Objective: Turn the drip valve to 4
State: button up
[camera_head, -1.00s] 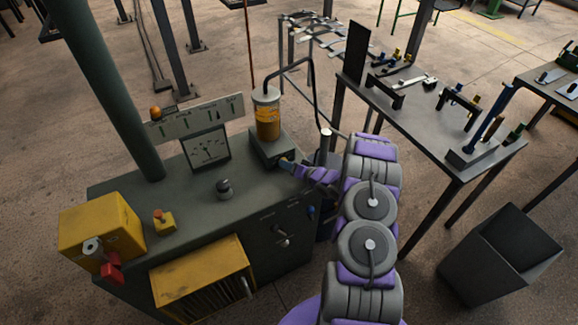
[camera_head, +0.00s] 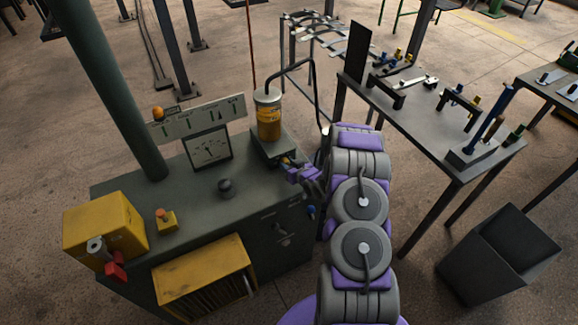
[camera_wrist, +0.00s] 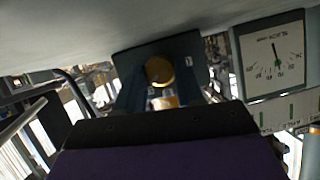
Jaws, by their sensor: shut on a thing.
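The drip valve, a round brass knob (camera_wrist: 159,70), sits on a dark block in the wrist view. This block is the base (camera_head: 275,146) under the amber oil cup (camera_head: 269,122) on the green machine. My gripper (camera_head: 287,163) reaches the block's right front side from the right. In the wrist view my gripper's dark fingers (camera_wrist: 160,92) stand on either side of the knob, closed on it. The valve's markings and setting cannot be read. In the head view the knob is hidden by my gripper.
A gauge (camera_head: 208,149) and a label plate (camera_head: 201,117) stand left of the oil cup. A black knob (camera_head: 226,187), an orange button (camera_head: 163,217) and a yellow box (camera_head: 104,226) are on the machine top. A tool table (camera_head: 425,118) stands right of my arm.

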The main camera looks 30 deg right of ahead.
jog(key=shift+f+n+h, duration=0.1)
jog(key=shift+n+h, duration=0.2)
dwell(0.4)
jog(key=o, duration=0.8)
jog(key=shift+c, duration=0.2)
jog(key=p+v, duration=0.2)
jog(key=v, duration=1.5)
jog(key=shift+r, duration=0.2)
